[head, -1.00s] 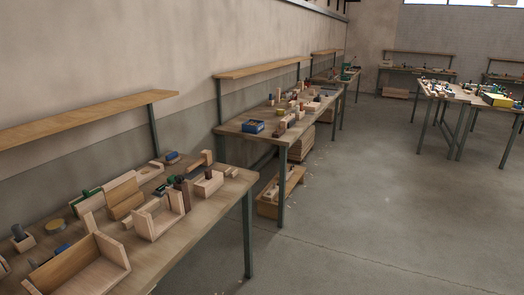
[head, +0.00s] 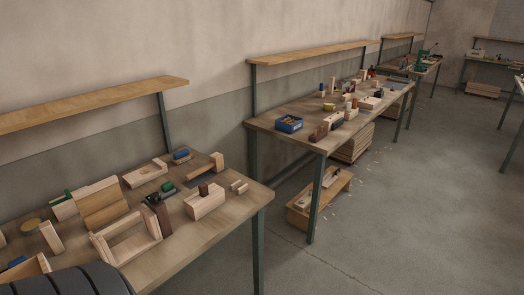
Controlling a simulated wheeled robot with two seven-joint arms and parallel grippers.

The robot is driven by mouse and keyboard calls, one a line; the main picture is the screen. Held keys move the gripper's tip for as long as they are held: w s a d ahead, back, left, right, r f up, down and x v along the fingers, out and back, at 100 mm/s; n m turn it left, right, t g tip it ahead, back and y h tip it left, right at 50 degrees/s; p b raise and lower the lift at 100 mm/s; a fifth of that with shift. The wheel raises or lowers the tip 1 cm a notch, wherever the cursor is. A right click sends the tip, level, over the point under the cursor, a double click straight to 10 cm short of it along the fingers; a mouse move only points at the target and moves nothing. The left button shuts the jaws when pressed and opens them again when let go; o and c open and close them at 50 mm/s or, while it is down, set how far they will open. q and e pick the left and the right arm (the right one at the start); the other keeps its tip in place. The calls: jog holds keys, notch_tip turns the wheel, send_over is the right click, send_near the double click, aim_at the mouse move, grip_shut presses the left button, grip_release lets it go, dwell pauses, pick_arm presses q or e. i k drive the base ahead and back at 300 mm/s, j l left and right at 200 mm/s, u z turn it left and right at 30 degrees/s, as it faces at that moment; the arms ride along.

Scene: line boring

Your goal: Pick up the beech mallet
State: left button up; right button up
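On the near workbench (head: 185,245) a light wooden piece with a handle-like bar and a blockier end (head: 205,168) lies near the back right. It could be the beech mallet, but it is too small to tell for certain. Neither of my grippers is in view. A dark ribbed part of my own arm covers the bottom left corner and hides part of the bench there.
The near bench holds an open wooden box (head: 128,238), a light block (head: 205,203) and several other wooden pieces. Floor (head: 410,200) to the right is clear.

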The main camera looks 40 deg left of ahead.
aim_at(216, 163)
jog(key=i+u, duration=0.2)
jog(key=i, duration=0.35)
jog(key=i+l+u, duration=0.25)
jog(key=i, duration=0.25)
jog(key=i+l+u, duration=0.2)
jog(key=i, duration=0.35)
